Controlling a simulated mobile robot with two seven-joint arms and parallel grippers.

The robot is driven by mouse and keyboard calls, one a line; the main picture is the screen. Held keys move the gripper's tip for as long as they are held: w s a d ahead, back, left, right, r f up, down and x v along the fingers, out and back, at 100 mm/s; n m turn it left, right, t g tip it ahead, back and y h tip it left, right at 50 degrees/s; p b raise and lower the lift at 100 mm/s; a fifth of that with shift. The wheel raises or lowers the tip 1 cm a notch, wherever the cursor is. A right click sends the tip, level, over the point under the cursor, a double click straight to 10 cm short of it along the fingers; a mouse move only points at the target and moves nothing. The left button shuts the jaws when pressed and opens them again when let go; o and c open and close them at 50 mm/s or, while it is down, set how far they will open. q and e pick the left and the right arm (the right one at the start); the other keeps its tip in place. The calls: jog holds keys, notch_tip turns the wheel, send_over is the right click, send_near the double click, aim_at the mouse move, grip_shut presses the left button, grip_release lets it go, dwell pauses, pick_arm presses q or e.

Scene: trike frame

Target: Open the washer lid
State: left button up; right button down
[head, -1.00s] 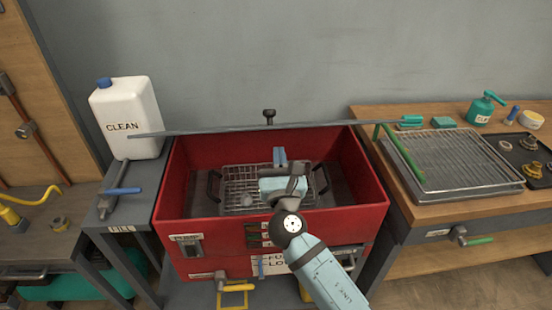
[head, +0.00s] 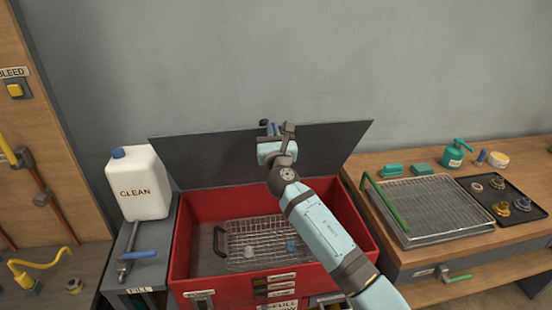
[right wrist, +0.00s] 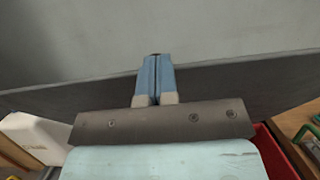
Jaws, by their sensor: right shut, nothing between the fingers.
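The washer is a red tub (head: 190,235) with a dark grey lid (head: 205,160) hinged at its back. The lid stands raised, its broad inner face toward me and the tub's top uncovered. A dark knob (head: 263,122) shows just above the lid's top edge. My right gripper (head: 271,128) is in front of the lid near the middle of its top edge. In the right wrist view its blue fingers (right wrist: 154,75) are shut together and empty, with the lid behind them. I cannot tell whether they touch the lid. My left gripper is not in view.
A wire basket (head: 240,236) with small parts sits inside the tub. A white CLEAN jug (head: 138,185) stands on the left stand. At right, a wooden bench (head: 365,163) holds a rack tray (head: 425,205), a black tray (head: 517,212) and a green can (head: 455,152).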

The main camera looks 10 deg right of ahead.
jog(key=r+b+x, duration=0.1)
jog(key=x, duration=0.9)
jog(key=shift+r+b, duration=0.15)
jog(key=shift+b, duration=0.25)
